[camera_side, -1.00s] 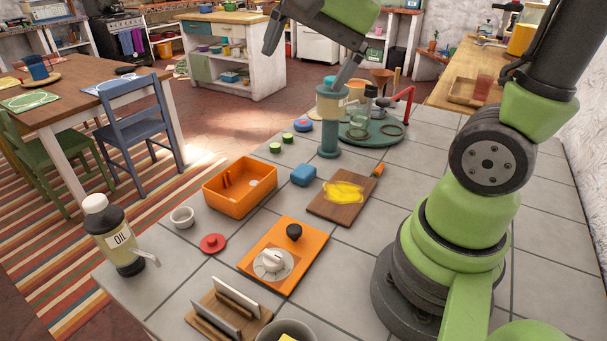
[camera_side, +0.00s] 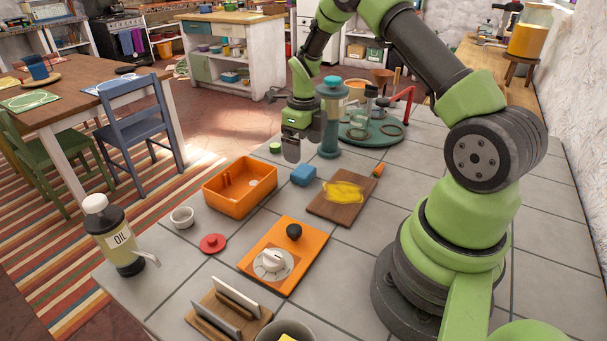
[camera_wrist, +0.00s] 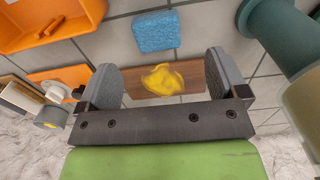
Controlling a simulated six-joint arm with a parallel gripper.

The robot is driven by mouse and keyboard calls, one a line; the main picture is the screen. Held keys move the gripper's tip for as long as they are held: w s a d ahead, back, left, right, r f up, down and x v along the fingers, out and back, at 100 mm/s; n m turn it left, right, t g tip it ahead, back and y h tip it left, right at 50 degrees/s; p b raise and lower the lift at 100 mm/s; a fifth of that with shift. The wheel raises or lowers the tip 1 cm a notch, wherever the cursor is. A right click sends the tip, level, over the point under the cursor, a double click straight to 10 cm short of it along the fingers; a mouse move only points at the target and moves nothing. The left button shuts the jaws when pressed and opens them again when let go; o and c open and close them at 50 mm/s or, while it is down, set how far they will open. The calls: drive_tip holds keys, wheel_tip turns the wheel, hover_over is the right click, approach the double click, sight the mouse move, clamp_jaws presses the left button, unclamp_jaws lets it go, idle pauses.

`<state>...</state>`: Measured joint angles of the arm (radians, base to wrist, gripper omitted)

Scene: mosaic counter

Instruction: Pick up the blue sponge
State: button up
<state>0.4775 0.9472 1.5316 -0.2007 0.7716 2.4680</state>
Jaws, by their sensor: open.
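The blue sponge (camera_side: 303,174) lies on the grey tiled counter between the orange bin and the wooden board. It also shows in the wrist view (camera_wrist: 155,31), above and beyond my fingers, with nothing touching it. My gripper (camera_side: 300,148) hangs above the counter, a little behind and above the sponge, beside the teal pepper mill. In the wrist view my gripper (camera_wrist: 163,75) has its two grey fingers spread wide with nothing held between them.
An orange bin (camera_side: 215,196) stands left of the sponge. A wooden board (camera_side: 328,209) with a yellow cloth (camera_side: 343,191) lies to the right. A teal and cream mill (camera_side: 329,128) stands close by my gripper. The tiles around the sponge are clear.

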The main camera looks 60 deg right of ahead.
sight(303, 170)
drive_tip(key=f, duration=0.6)
drive_tip(key=shift+a+f, duration=0.2)
drive_tip(key=shift+f, duration=0.2)
drive_tip(key=shift+c, duration=0.4)
drive_tip(key=c, duration=0.9)
